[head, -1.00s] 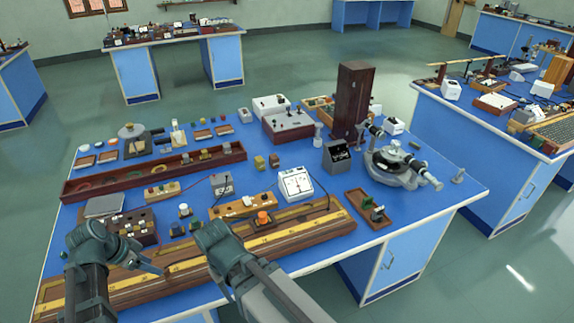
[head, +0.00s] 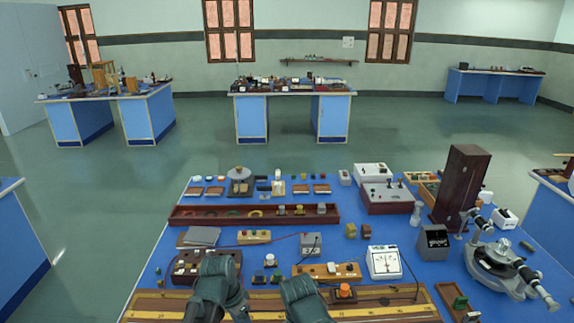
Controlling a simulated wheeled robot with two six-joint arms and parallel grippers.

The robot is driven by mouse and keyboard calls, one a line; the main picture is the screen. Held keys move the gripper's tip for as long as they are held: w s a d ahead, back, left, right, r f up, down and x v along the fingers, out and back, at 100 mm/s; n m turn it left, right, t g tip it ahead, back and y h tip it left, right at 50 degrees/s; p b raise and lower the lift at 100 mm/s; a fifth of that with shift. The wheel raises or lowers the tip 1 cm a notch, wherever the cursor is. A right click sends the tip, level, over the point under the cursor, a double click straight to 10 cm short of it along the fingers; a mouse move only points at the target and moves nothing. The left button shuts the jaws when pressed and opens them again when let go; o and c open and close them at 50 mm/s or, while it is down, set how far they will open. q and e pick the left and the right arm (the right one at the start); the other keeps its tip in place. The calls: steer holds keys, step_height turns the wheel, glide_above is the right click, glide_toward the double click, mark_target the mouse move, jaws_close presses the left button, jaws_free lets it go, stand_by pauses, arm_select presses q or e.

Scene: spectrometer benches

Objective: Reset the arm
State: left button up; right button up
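My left arm (head: 215,285) and my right arm (head: 302,298) come up from the bottom edge in the head view. Both are folded close together over the near edge of the blue bench. The fingertips of both grippers are hidden behind or below the arm links, so I cannot see whether they are open or shut. Nothing held shows in either one. A long wooden board with yellow scales (head: 385,301) lies beneath and beside the arms.
The blue bench (head: 350,217) is crowded: a spectrometer (head: 500,263), a tall dark wooden box (head: 460,185), a white meter (head: 384,262) and a long wooden tray (head: 190,215). Open green floor (head: 110,215) lies left of it. Other benches (head: 290,93) stand behind.

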arm_select(q)
steer(key=s+d+n+y, duration=0.3)
steer(key=s+d+n, duration=0.1)
steer(key=s, duration=0.3)
steer(key=shift+s+n+g, duration=0.25)
steer(key=shift+n+g, duration=0.05)
steer(key=shift+g, duration=0.1)
steer(key=shift+f, duration=0.1)
stand_by(2.5)
